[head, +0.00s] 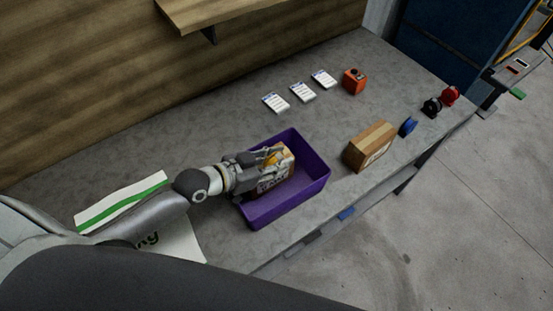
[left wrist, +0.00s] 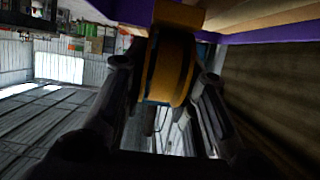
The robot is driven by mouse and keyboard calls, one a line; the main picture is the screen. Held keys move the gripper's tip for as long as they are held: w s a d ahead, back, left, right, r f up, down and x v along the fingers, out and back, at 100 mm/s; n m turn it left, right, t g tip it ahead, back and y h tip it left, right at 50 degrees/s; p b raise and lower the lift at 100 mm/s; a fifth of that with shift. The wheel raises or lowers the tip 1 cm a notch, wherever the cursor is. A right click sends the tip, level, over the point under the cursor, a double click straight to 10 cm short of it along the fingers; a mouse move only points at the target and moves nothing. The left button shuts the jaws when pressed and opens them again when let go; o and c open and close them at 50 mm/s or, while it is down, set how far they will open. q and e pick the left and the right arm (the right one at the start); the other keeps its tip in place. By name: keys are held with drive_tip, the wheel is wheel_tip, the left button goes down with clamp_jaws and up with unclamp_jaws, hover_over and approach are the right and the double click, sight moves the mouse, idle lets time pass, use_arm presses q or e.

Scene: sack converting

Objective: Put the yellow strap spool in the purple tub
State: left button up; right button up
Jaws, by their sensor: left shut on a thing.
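The purple tub (head: 312,184) stands on the grey bench in the head view. My left gripper (head: 268,161) reaches over its left part. In the left wrist view the yellow strap spool (left wrist: 168,70) sits between the fingers of my left gripper (left wrist: 168,88), which is shut on it. The tub's purple edge (left wrist: 270,34) crosses the top of that view. In the head view the gripper mostly hides the spool, and I cannot tell whether it touches the tub floor. My right gripper is not in view.
A tan printed box (head: 286,166) shows in the tub beside the gripper. A cardboard box (head: 369,146) stands right of the tub; a blue spool (head: 408,126), black spool (head: 431,107) and red spool (head: 450,95) lie farther right. White cards and an orange item (head: 354,80) lie behind.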

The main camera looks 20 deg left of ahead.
use_arm(q)
drive_tip(key=shift+f, duration=0.3)
drive_tip(key=shift+f, duration=0.1)
drive_tip(key=shift+f+b, duration=0.45)
drive_tip(key=shift+f, duration=0.1)
drive_tip(key=o, duration=1)
drive_tip(key=shift+s+f, duration=0.1)
drive_tip(key=shift+s, duration=0.05)
drive_tip(key=shift+o, duration=0.2)
